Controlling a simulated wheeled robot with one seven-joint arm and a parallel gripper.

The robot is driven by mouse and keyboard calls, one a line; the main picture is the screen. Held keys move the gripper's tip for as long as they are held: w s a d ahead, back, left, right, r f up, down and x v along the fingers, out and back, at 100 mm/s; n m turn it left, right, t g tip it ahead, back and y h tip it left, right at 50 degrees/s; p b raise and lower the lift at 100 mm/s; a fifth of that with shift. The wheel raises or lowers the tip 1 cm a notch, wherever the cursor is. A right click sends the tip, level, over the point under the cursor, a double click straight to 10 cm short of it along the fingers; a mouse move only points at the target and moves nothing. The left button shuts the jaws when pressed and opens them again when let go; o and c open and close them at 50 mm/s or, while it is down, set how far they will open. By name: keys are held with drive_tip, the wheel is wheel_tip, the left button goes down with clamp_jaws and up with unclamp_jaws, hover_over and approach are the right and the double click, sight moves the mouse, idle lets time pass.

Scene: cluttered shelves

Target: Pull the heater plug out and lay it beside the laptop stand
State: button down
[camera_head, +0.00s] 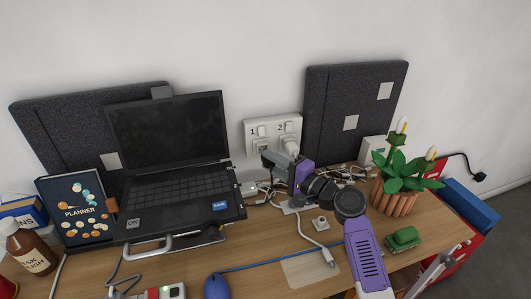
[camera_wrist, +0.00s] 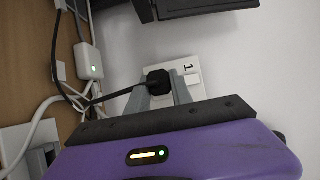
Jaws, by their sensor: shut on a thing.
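My gripper (camera_head: 270,161) is in front of the lower part of the white wall socket plate (camera_head: 274,121), under the switch marked 1. In the wrist view its two grey fingers (camera_wrist: 160,92) are shut on a black plug (camera_wrist: 157,79), whose black cord runs left towards the desk. The plug is right by the plate (camera_wrist: 189,73); I cannot tell whether its pins are still in the socket. In the head view my gripper hides the plug. The laptop stand (camera_head: 178,244) is under the open laptop (camera_head: 172,185), left of my gripper.
White cables and adapters (camera_head: 252,188) lie below the sockets. A blue mouse (camera_head: 217,286) and blue cable lie in front.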

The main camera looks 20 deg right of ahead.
drive_tip(key=shift+s+p, duration=0.45)
drive_tip(key=shift+s, duration=0.55)
idle(0.3)
drive_tip(key=shift+s+a+r+n+p, duration=0.1)
drive_tip(key=shift+s+n+p, duration=0.4)
drive_tip(key=shift+p, duration=0.35)
drive_tip(key=s+f+n+g+h+p, duration=0.1)
drive_tip(key=s+n+h+p, duration=0.1)
drive_tip(key=s+p, duration=0.3)
drive_tip(key=s+a+f+n+g+h+p, duration=0.1)
drive_tip(key=s+n+h+p, duration=0.2)
drive_tip(key=s+n+p, duration=0.2)
drive_tip(key=s+a+f+n+g+h+p, duration=0.1)
drive_tip(key=s+n+h+p, duration=0.2)
drive_tip(key=s+p, duration=0.4)
drive_tip(key=shift+s+f+g+p, duration=0.1)
drive_tip(key=shift+f+g+p, duration=0.2)
drive_tip(key=shift+p, duration=0.45)
drive_tip(key=shift+s+f+n+h, duration=0.25)
drive_tip(key=shift+s+n+h, duration=0.25)
wheel_tip(320, 180, down, 4)
drive_tip(key=b, duration=0.2)
drive_tip(key=shift+f+b, duration=0.1)
drive_tip(key=shift+b, duration=0.3)
drive_tip(key=shift+f, duration=0.1)
